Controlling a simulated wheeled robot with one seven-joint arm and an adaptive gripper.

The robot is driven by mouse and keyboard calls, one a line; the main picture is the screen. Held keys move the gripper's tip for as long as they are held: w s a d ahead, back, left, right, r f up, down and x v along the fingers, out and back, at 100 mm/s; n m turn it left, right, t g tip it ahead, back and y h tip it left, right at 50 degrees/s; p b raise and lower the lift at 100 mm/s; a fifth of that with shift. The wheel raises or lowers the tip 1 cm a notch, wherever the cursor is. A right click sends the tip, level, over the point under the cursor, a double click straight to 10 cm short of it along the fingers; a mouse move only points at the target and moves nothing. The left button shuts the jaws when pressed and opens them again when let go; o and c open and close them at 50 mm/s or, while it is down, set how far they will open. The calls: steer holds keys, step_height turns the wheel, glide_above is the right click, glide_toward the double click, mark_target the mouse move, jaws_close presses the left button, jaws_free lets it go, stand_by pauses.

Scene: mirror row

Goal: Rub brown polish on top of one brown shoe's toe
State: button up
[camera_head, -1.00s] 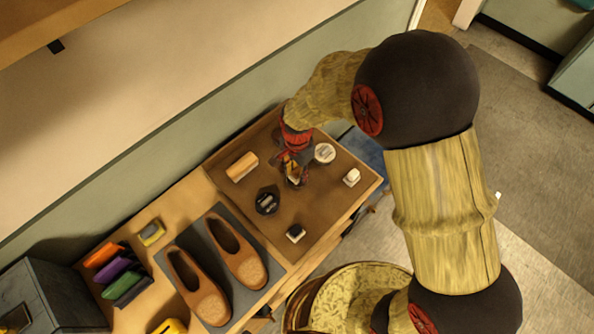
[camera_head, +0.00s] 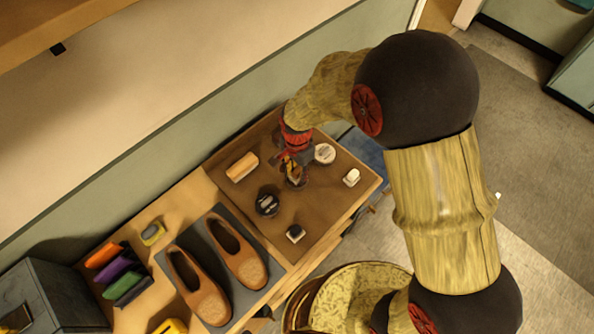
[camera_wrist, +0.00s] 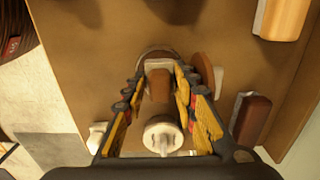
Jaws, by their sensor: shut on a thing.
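Two brown shoes (camera_head: 250,268) (camera_head: 208,300) lie side by side on a dark mat (camera_head: 285,272), toes toward the lower right. My gripper (camera_head: 293,172) is low over the brown tray, apart from the shoes. In the wrist view, my gripper (camera_wrist: 160,88) is shut on a small brown piece (camera_wrist: 160,86) with a pale end, which looks like an applicator. A round tin rim (camera_wrist: 150,52) shows just beyond it, partly hidden by the piece and fingers. A brown disc (camera_wrist: 205,66) with a pale edge is beside it. Whether the piece touches the tin is unclear.
The tray (camera_head: 340,205) also holds a tan block (camera_head: 242,166), a dark round item (camera_head: 267,202), a small dark block (camera_head: 295,233), a white round item (camera_head: 325,152) and a small white item (camera_head: 352,176). Coloured items (camera_head: 120,270) stand left of the shoes. A wall runs behind.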

mark_target(297, 170)
steer(key=shift+r+p, duration=2.1)
steer(key=shift+r, duration=1.3)
steer(key=shift+f, duration=0.1)
